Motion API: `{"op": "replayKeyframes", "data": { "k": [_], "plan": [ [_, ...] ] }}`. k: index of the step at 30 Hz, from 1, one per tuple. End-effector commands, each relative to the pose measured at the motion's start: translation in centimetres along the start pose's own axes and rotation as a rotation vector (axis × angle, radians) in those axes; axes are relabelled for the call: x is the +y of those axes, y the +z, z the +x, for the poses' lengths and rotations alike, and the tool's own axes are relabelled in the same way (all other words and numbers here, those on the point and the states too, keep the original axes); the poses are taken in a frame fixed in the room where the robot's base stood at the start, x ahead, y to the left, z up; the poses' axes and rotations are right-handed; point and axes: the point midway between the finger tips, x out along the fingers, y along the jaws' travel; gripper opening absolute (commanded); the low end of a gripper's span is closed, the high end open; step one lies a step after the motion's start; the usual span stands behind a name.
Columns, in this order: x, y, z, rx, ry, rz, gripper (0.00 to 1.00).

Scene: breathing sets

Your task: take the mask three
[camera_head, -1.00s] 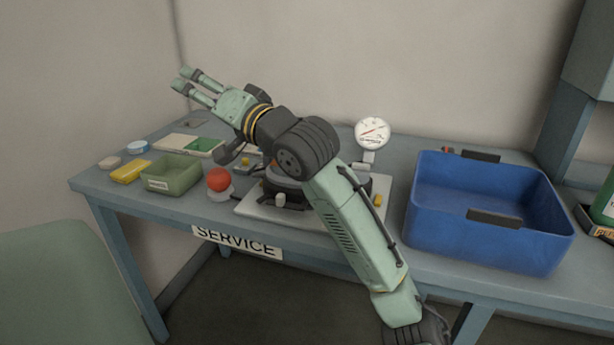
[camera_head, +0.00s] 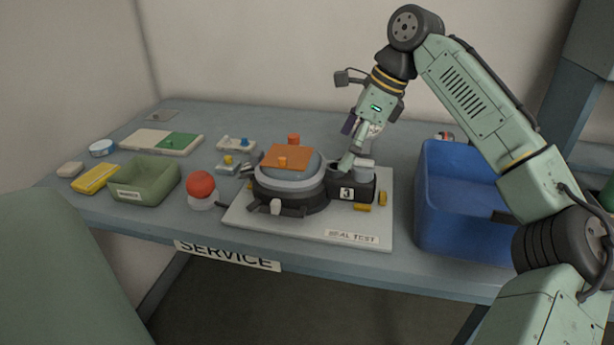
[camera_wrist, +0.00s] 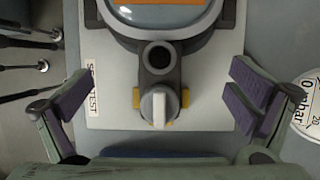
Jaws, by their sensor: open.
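The mask marked 3 (camera_head: 290,190) lies on the white seal test plate (camera_head: 240,219), with a grey rim, black straps and an orange patch on its clear window. Its number label is on the dark block at its right end. In the wrist view, the mask (camera_wrist: 158,85) shows its window edge, a round dark port and a pale knob between two yellow pieces. My gripper (camera_head: 352,160) points down over the mask's right end. In the wrist view, my gripper (camera_wrist: 160,103) is open, its fingers wide apart on either side of the knob end, holding nothing.
A blue crate (camera_head: 455,225) stands close on the right. On the left are a green tray (camera_head: 145,181), a red ball-shaped knob (camera_head: 201,185), a yellow block (camera_head: 95,178) and a white-and-green board (camera_head: 160,141). A round gauge (camera_wrist: 308,108) is beside the right finger.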

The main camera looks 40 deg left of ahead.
Motion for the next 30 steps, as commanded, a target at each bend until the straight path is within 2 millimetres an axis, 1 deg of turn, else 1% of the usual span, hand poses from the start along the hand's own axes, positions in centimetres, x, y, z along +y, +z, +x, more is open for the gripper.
{"op": "replayKeyframes", "data": {
  "k": [1,3,8,11,15,18,21,27,30],
  "plan": [
    [0.0,0.0,0.8,0.001,0.001,-0.001,1.00],
    [0.0,0.0,1.7,0.000,0.000,-0.002,1.00],
    [0.0,0.1,2.9,0.000,-0.002,-0.003,1.00],
    [0.0,0.0,3.9,0.001,-0.001,-0.004,1.00],
    [0.1,0.0,6.1,0.001,0.000,-0.004,1.00],
    [0.1,0.0,7.3,0.000,-0.001,-0.005,1.00],
    [0.0,0.0,7.9,-0.002,-0.002,-0.004,1.00],
    [0.0,0.0,8.0,-0.002,-0.003,-0.004,1.00],
    [0.0,0.0,7.9,-0.002,-0.003,-0.004,0.93]
  ]
}}
